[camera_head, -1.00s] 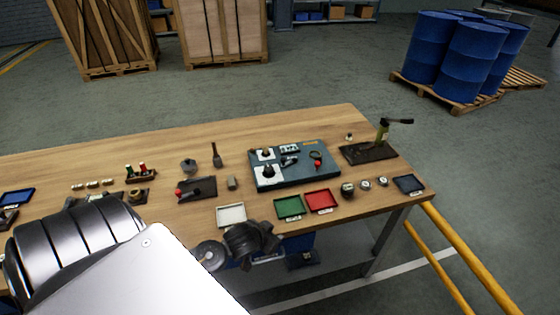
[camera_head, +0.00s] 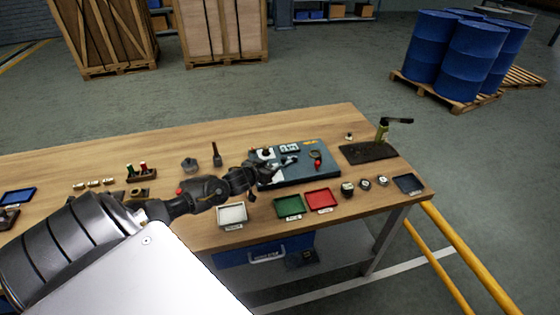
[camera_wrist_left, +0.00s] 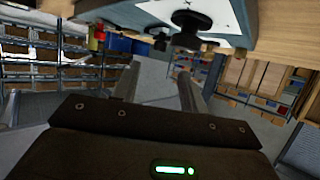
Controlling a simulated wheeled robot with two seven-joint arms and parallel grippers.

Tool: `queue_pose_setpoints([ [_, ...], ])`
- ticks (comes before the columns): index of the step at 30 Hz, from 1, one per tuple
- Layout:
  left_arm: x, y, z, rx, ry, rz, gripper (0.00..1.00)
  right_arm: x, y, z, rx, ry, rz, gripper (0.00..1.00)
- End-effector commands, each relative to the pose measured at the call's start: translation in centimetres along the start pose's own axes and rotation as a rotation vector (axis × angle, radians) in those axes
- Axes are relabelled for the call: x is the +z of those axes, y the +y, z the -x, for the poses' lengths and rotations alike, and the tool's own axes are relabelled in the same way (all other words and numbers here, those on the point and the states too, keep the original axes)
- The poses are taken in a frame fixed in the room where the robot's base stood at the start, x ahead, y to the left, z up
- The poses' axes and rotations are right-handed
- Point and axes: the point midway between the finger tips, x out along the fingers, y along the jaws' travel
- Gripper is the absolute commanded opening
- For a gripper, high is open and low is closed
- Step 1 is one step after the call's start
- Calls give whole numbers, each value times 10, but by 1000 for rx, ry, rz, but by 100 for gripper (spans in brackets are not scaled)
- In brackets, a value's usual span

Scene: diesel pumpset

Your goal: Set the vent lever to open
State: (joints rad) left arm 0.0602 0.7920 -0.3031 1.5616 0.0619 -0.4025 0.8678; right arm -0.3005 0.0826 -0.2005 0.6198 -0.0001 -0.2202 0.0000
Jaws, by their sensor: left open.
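The blue-grey control panel (camera_head: 322,176) lies on the workbench. It carries a small lever with a red part (camera_head: 317,161) at its right, a dark handle (camera_head: 288,160) near its middle and a black knob at its upper left. Labels are too small to read, so I cannot tell which control is the vent lever. My left gripper (camera_head: 268,171) is over the panel's left side and hides the lower-left knob. In the left wrist view its two fingers (camera_wrist_left: 158,85) are apart and empty, with a black knob (camera_wrist_left: 190,22) on a white plate beyond them. My right gripper is not in view.
White (camera_head: 232,215), green (camera_head: 289,207) and red (camera_head: 321,200) trays lie along the front edge. Several small parts lie left. The bench's back strip is clear.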

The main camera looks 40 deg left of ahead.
Motion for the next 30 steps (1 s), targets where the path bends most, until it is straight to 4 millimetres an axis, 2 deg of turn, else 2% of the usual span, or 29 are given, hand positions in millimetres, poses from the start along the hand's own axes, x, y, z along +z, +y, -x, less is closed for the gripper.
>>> queue_pose_setpoints([
  [6, -2, 0, -39, -2, 1, 3, 43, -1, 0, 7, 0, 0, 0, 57],
  [12, 0, 0, -65, -1, 0, 1, 43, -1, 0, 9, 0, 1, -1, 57],
  [18, 0, 0, -77, -1, -1, 1, 43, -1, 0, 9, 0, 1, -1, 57],
  [28, 1, 0, -79, 0, -1, 0, 43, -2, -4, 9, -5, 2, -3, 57],
  [30, 0, 0, -78, 0, -1, 0, 34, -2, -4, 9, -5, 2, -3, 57],
])
